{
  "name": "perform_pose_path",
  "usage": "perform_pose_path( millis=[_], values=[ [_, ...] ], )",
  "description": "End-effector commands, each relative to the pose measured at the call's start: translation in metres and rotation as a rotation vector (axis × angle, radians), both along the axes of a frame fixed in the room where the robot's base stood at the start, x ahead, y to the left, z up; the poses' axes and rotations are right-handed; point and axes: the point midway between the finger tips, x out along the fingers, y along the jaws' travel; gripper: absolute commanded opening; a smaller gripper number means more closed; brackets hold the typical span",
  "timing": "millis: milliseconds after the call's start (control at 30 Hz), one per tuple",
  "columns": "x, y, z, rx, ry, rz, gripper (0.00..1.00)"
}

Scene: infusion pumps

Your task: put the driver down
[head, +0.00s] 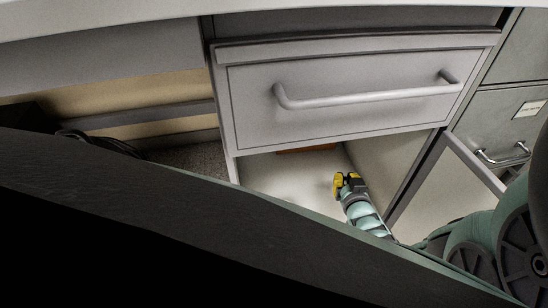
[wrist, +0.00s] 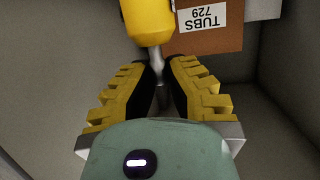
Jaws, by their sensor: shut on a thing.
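The driver (wrist: 150,20) has a yellow handle and a grey metal shaft; it shows at the top middle of the wrist view. My gripper (wrist: 160,72) has yellow ridged fingers with dark inner pads, and it is shut on the driver near the base of the handle. The shaft runs down between the fingers, and its tip is hidden. In the head view my gripper (head: 349,184) is small and reaches into a pale-floored compartment (head: 285,178) below a drawer front. I cannot tell the driver from the yellow fingers there.
A brown box (wrist: 215,38) with a white label reading "TUBS 729" lies just beyond the driver; its edge shows in the head view (head: 308,150). A grey drawer front (head: 345,118) with a bar handle (head: 365,97) is above my gripper. Compartment walls (wrist: 285,110) stand at the sides.

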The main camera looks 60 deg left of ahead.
Motion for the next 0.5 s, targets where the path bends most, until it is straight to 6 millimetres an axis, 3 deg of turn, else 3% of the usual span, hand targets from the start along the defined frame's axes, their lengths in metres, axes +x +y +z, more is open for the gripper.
perform_pose_path(
  millis=[267,500],
  values=[
    [0.017,0.013,-0.004,0.000,0.001,0.004,0.00],
    [0.017,0.013,-0.031,0.000,0.001,0.003,0.00]
  ],
)
